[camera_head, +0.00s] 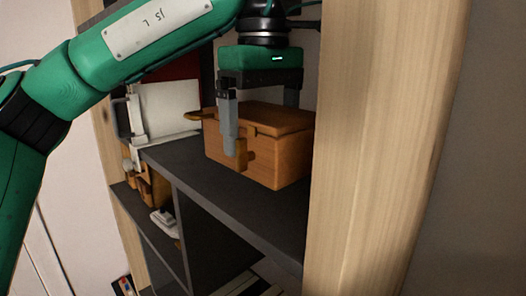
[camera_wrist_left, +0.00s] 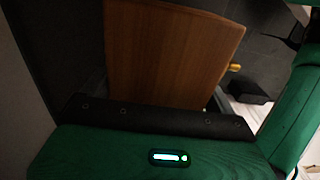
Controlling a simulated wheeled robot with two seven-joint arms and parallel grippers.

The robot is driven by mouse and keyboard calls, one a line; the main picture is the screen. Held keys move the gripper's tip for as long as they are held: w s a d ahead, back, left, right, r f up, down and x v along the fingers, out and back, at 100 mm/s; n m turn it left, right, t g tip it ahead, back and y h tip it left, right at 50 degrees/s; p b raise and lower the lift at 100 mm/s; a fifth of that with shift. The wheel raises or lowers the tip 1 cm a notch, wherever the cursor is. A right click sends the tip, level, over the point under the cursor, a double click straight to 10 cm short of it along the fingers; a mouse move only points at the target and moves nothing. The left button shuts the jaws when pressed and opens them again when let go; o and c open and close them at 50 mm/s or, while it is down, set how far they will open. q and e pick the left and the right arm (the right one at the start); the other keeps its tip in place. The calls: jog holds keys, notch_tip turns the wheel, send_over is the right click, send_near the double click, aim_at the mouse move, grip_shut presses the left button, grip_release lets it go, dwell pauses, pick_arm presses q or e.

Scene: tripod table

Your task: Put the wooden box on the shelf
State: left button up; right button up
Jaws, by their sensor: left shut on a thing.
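The wooden box (camera_head: 285,163) is orange-brown with a lid, a front latch and a side handle. It is at the dark shelf board (camera_head: 250,207), upright and seemingly resting on it, close to the light wood post. My left gripper (camera_head: 261,125) points down over the box and is shut on it, one grey finger against its front face. The other finger is mostly hidden behind the box. In the left wrist view the box (camera_wrist_left: 170,50) fills the space just beyond the gripper's body. My right gripper is not in view.
A thick light wood post (camera_head: 385,150) stands right of the box and hides part of the shelf. A white panel-like object (camera_head: 168,108) stands at the shelf's left end. Lower compartments hold small items, including a white one (camera_head: 164,222). The shelf's front strip is bare.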

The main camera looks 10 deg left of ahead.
pick_arm(q)
jog(key=shift+s+f, duration=0.15)
jog(key=shift+f, duration=0.8)
jog(key=shift+f+p, duration=0.3)
jog(key=shift+f, duration=0.7)
jog(key=shift+f, duration=0.1)
jog(key=o, duration=1.5)
notch_tip(320, 180, up, 12)
jog(key=shift+r, duration=0.1)
